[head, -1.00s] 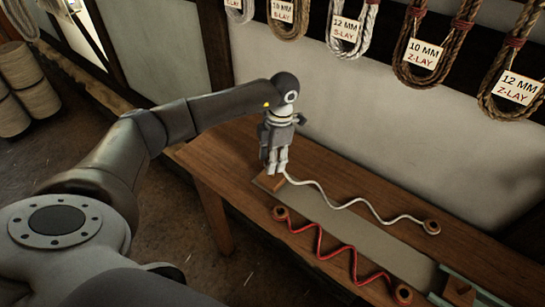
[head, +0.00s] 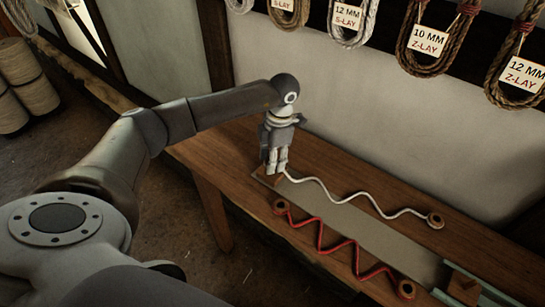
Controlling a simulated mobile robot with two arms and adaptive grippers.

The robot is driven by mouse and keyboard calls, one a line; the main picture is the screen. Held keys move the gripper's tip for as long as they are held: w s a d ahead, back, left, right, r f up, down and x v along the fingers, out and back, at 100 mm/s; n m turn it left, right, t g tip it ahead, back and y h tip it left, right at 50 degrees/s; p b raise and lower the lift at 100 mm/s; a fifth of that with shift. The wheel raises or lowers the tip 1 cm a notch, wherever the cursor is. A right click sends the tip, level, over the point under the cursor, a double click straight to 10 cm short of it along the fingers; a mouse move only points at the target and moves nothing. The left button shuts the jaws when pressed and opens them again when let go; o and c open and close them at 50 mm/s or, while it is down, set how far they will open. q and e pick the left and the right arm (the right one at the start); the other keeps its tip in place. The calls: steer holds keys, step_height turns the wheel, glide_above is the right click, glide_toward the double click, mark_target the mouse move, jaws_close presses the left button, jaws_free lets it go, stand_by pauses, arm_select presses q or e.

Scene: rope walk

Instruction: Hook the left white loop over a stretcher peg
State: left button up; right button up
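The white rope (head: 340,201) runs in waves along the back of the workbench. Its right loop (head: 435,220) lies on the bench. Its left end runs up to the fingertips of my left gripper (head: 275,168), and the left white loop is hidden there. The gripper points down, its fingers close together and apparently shut on that loop. It is over a small wooden block (head: 264,179) at the left end of the grey stretcher board (head: 345,225). The fingers hide any peg there, and I cannot tell whether the loop is around one. My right gripper is not in view.
A red rope (head: 340,247) lies in front of the board, with a left loop (head: 281,206) and a right loop (head: 406,289). A green fitting with a wooden block (head: 463,286) stands at the board's right end. Labelled rope coils (head: 430,38) hang on the wall behind.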

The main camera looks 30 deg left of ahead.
arm_select(q)
steer(key=shift+f+b, duration=0.45)
steer(key=shift+f, duration=0.25)
steer(key=shift+f, duration=0.1)
steer(key=o, duration=0.9)
steer(key=r, duration=0.4)
steer(key=w+r, duration=0.1)
steer(key=r, duration=0.3)
steer(key=d+r, duration=0.1)
steer(key=r, duration=0.3)
steer(key=shift+w, duration=0.15)
